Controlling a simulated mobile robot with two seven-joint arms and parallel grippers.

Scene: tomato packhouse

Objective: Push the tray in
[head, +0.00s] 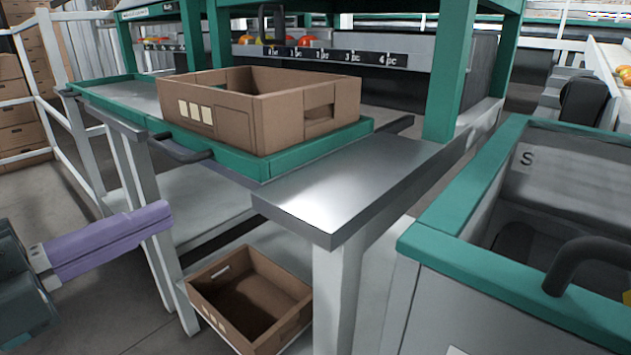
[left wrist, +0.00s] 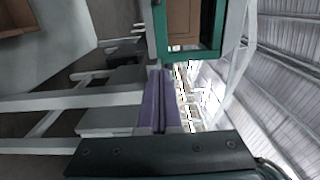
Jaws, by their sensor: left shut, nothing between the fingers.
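The tray (head: 285,160) has a green rim and a dark handle (head: 180,150) on its near left side. It sits pulled out at the table's edge, with an open brown cardboard box (head: 225,112) on it. My left gripper (head: 160,217) has purple fingers, shut and empty. It is at the left, below and in front of the tray, apart from the handle. In the left wrist view the shut fingers (left wrist: 160,85) point toward the green tray rim (left wrist: 212,50), with the brown box beyond. My right gripper is not in view.
A grey metal tabletop (head: 345,190) lies right of the tray. A green post (head: 450,70) rises behind it. Another brown box (head: 250,300) stands on the lower shelf. A green-rimmed bin (head: 470,190) stands at right. White rails (head: 75,130) run at left.

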